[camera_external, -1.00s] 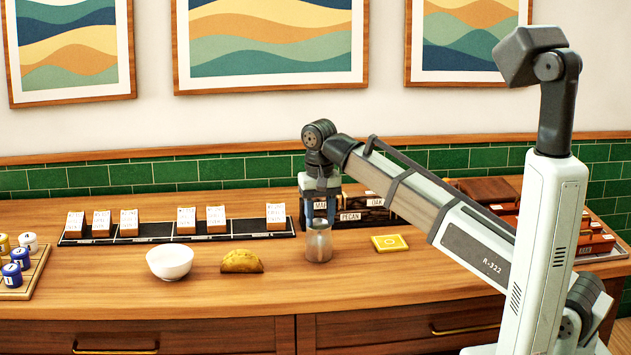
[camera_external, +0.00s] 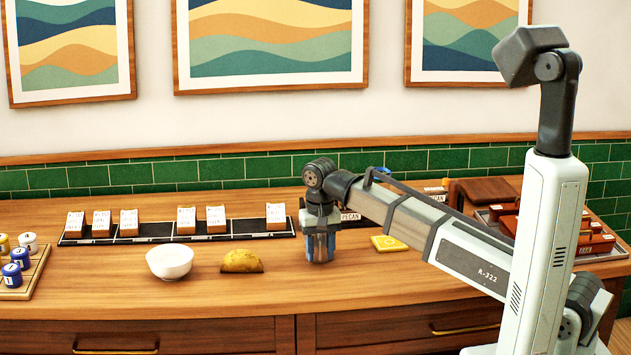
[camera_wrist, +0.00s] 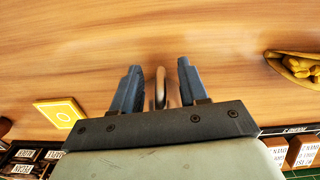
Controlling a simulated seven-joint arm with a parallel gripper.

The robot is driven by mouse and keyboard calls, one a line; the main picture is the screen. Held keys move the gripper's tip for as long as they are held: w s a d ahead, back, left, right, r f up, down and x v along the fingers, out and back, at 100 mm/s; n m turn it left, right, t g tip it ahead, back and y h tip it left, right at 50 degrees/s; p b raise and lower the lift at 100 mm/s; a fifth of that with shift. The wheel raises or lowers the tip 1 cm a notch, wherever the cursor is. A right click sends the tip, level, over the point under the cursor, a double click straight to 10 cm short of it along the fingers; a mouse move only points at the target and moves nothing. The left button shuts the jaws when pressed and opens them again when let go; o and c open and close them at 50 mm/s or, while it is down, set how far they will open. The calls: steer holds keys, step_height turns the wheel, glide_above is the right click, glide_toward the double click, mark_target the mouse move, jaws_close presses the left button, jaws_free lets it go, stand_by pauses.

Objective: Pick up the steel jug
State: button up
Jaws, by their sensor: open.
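My gripper (camera_external: 320,257) points down over the spot on the counter where the steel jug stands, its fingers lowered around it. In the external view the fingers and wrist hide nearly all of the jug. In the wrist view my gripper (camera_wrist: 158,66) is open, with one finger on each side of a narrow, curved part of the jug (camera_wrist: 160,82). Small gaps show between that part and both fingers. The rest of the jug is hidden under the gripper body.
A yellow folded food item (camera_external: 241,261) and a white bowl (camera_external: 169,262) stand to the left. A yellow square coaster (camera_external: 389,243) lies to the right. A black rack (camera_external: 150,232) with label cards runs behind. The counter in front is clear.

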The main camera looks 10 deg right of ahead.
steer(key=shift+f, duration=0.5)
jaws_close()
